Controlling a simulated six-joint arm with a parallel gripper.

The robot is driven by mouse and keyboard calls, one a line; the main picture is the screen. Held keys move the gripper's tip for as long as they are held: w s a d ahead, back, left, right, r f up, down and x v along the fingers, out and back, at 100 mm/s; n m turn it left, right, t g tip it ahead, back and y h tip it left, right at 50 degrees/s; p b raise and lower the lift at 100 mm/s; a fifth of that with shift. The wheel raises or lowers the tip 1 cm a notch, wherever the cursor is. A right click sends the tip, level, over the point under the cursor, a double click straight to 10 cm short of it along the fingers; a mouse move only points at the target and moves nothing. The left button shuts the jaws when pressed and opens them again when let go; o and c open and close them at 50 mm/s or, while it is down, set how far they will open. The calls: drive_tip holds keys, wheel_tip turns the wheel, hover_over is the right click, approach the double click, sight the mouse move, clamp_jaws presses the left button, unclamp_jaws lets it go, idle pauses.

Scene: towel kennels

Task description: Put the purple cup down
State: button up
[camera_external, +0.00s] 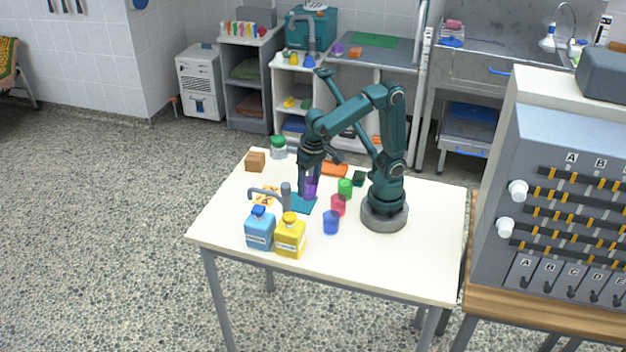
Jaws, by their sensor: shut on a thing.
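The purple cup (311,187) is at my gripper (309,184), which is shut on it. The cup is just above or on the teal mat (302,205); I cannot tell whether its base touches. The gripper fingers cover part of the cup. A green cup (345,187), a red cup (338,205) and a blue cup (331,222) stand in a row to the right of the mat, near my arm's base.
A blue bottle (260,230) and a yellow bottle (290,236) stand at the front. A grey tap-like fixture (286,193) is close left of the cup. A brown block (255,161), a green-lidded jar (278,147) and an orange piece (334,170) lie behind. The table's front right is clear.

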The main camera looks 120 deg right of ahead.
drive_tip(key=d+f, duration=0.2)
drive_tip(key=d, duration=0.1)
drive_tip(key=s+d+f, duration=0.1)
drive_tip(key=d, duration=0.2)
drive_tip(key=d+f, duration=0.2)
drive_tip(key=d, duration=0.1)
drive_tip(key=shift+s+d+f, duration=0.15)
drive_tip(key=shift+s+f, duration=0.2)
drive_tip(key=shift+f, duration=2.05)
drive_tip(key=shift+f, duration=0.1)
drive_tip(key=o, duration=1.3)
